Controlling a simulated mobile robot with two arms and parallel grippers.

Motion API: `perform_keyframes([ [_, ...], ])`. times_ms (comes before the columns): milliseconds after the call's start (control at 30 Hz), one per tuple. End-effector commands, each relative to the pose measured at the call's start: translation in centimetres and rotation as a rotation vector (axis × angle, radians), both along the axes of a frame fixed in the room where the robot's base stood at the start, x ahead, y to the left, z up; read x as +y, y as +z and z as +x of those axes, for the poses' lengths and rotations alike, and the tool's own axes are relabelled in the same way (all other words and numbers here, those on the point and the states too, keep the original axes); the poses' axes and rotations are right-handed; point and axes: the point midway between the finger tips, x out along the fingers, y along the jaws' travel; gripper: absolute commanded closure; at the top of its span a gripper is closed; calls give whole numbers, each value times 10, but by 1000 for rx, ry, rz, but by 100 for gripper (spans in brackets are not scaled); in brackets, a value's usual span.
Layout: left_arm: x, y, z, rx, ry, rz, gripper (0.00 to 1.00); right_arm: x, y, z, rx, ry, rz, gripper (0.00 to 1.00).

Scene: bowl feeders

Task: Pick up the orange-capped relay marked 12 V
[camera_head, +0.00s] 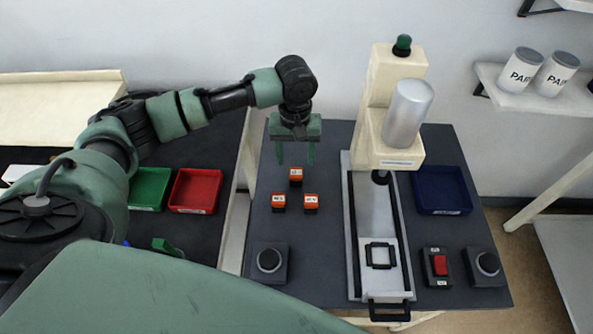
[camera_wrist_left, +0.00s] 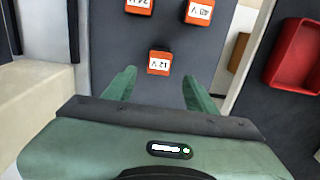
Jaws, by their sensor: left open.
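Three small orange-capped relays stand on the dark bench top. The rear one (camera_head: 296,176) appears in the left wrist view as the relay marked 12 V (camera_wrist_left: 159,62), its label upside down. Two more stand in front of it, at the left (camera_head: 278,201) and right (camera_head: 311,202). In the wrist view, the left one (camera_wrist_left: 139,5) seems to read 24 V; the other label (camera_wrist_left: 199,11) is unclear. My left gripper (camera_head: 296,155) is open and empty, fingers pointing down, above and just behind the 12 V relay. The relay lies between the finger lines, untouched. My right gripper is not in view.
A press (camera_head: 397,150) with a slide stands right of the relays. A blue tray (camera_head: 441,190) lies beyond it. Green (camera_head: 150,188) and red (camera_head: 195,190) trays lie on the left bench. Round knobs (camera_head: 268,260) and a red switch (camera_head: 440,265) sit near the front.

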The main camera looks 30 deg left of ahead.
Motion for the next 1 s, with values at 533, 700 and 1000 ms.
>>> perform_keyframes([
  [533,-6,-62,-6,-1,0,0,44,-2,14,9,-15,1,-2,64],
  [700,-5,-63,-6,-1,0,0,44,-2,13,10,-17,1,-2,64],
  [1000,-5,-63,-6,-2,0,1,100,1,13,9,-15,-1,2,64],
])
